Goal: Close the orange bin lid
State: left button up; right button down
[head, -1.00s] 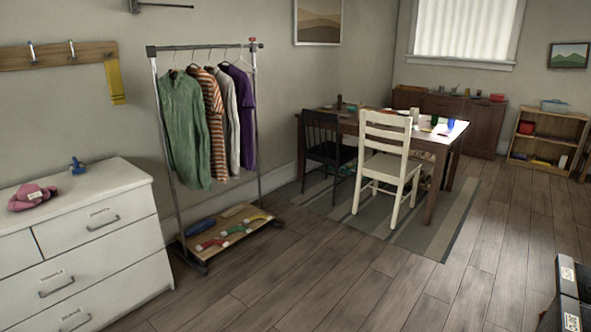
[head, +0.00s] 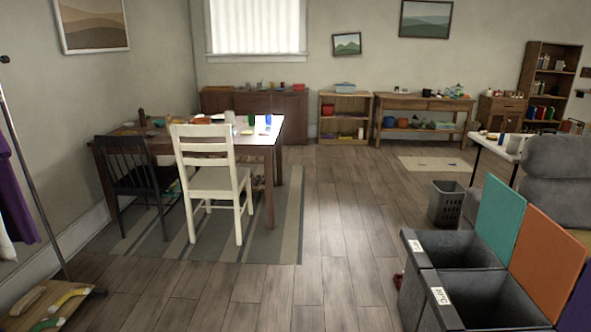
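The orange bin lid (head: 546,262) stands raised and open at the lower right of the head view, tilted back behind its dark grey bin (head: 487,297). The bin's mouth is open and carries a small white label at its front. A teal lid (head: 499,220) stands raised beside it, over the neighbouring open grey bin (head: 442,248). Neither of my grippers is in view.
A dining table with a white chair (head: 211,180) and a black chair (head: 132,182) stands at left. A grey basket (head: 446,204) and a grey armchair (head: 556,178) are beyond the bins. The wooden floor (head: 345,250) in the middle is clear.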

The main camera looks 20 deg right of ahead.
aim_at(548, 261)
jog(key=i+l+z, duration=0.1)
jog(key=i+z, duration=0.6)
jog(key=i, duration=0.15)
jog(key=i+j+z, duration=0.15)
jog(key=i+z, duration=0.2)
jog(key=i, duration=0.1)
